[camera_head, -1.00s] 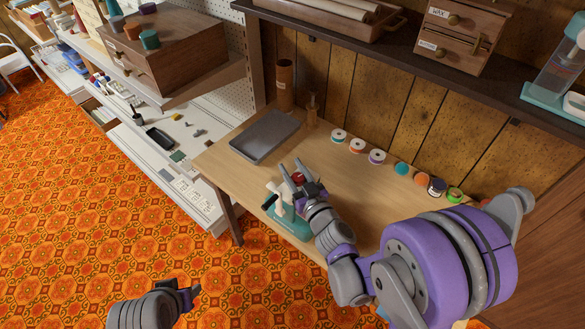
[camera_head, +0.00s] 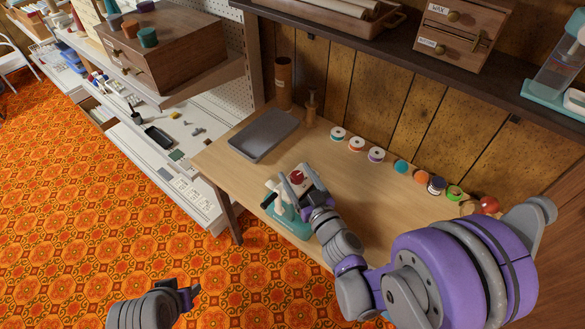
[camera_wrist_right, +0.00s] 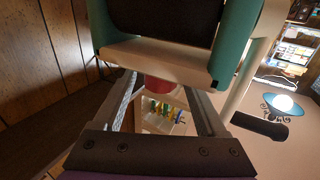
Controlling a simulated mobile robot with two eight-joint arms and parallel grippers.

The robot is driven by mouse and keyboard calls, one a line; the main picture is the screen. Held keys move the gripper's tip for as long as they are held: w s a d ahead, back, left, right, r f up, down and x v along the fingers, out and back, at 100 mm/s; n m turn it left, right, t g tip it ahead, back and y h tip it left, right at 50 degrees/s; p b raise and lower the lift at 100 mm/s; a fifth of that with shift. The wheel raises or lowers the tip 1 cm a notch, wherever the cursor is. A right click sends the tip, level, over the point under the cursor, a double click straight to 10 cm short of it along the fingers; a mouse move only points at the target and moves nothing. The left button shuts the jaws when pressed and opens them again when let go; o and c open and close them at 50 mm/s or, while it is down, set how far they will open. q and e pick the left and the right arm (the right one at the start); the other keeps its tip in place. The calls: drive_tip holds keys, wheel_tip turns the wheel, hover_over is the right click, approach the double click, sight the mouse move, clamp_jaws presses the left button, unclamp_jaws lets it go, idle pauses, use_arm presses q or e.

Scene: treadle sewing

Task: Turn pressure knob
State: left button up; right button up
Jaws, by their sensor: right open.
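The red knob (camera_head: 297,176) is on a small teal and white press (camera_head: 286,215) at the table's front left. In the right wrist view the knob (camera_wrist_right: 160,88) shows between my finger tips, partly hidden behind the press's pale edge (camera_wrist_right: 150,57). My right gripper (camera_head: 296,183) is open, with one finger on each side of the knob. I cannot tell whether the fingers touch it. A black-ended handle (camera_wrist_right: 260,126) sticks out from the press. My left gripper (camera_head: 188,294) hangs over the floor at the lower left, away from the press; its jaws are unclear.
A grey tray (camera_head: 264,137) lies behind the press, with a brown cylinder (camera_head: 284,82) behind it. Several thread spools (camera_head: 376,156) line the table's back. A dark shelf (camera_head: 390,57) overhangs the table. Table space right of the tray is clear.

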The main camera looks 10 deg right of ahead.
drive_tip(key=v, duration=0.7)
drive_tip(key=shift+s+b, duration=0.35)
drive_tip(key=shift+b, duration=0.05)
